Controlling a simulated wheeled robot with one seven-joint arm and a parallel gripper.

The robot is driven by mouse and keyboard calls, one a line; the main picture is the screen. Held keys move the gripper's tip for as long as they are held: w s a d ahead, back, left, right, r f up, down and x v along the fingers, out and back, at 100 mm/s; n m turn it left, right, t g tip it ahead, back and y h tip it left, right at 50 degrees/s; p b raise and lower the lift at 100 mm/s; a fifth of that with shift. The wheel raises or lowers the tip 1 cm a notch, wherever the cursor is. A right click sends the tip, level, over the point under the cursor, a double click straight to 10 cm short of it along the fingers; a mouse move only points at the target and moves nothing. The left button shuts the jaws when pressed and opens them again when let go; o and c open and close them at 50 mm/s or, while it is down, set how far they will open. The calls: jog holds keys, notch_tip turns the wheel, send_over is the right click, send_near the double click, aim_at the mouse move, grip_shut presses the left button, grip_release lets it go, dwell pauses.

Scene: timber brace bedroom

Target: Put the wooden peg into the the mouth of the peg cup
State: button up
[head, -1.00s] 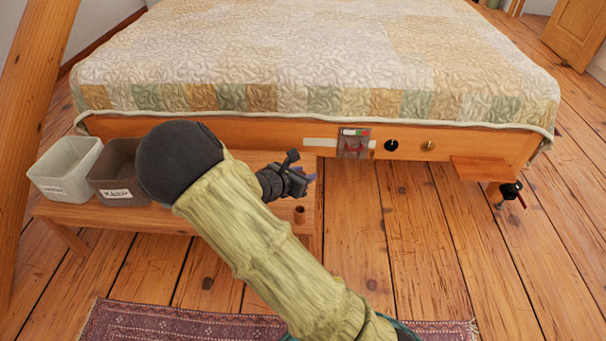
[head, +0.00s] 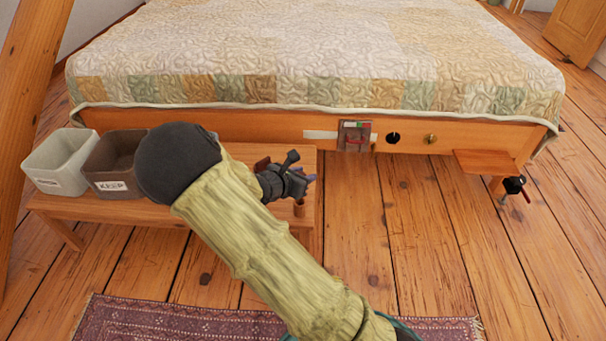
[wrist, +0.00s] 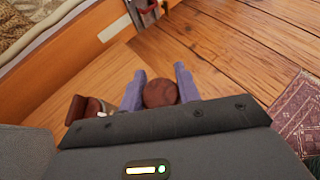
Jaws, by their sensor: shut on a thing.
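My gripper (head: 303,178) is over the right end of the low wooden bench (head: 165,207). In the wrist view its two purple fingers (wrist: 160,88) are closed on a round brown piece, which I take to be the wooden peg (wrist: 161,93), seen end-on. Its length is hidden in that view. A small brown cylinder, apparently the peg cup (head: 299,208), stands at the bench's front right corner, just below the fingers in the head view. Its mouth is hard to make out now. I cannot tell how far the peg is from it.
A pale bin (head: 62,163) and a dark bin marked KEEP (head: 112,187) stand on the bench's left. A brown object (wrist: 84,108) sits left of the fingers in the wrist view. The bed (head: 320,65) is behind. Bare floor (head: 400,230) lies to the right.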

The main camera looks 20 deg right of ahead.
jog(key=shift+f+b, duration=2.35)
jog(key=shift+f, duration=0.6)
jog(key=o, duration=1)
jog(key=shift+o, duration=0.2)
jog(key=shift+s+a+r+p, duration=0.3)
jog(key=shift+a+r+p, duration=0.1)
jog(key=shift+r+p, duration=0.1)
jog(key=p+v, duration=0.8)
jog(key=v, duration=0.8)
jog(key=shift+f, duration=0.15)
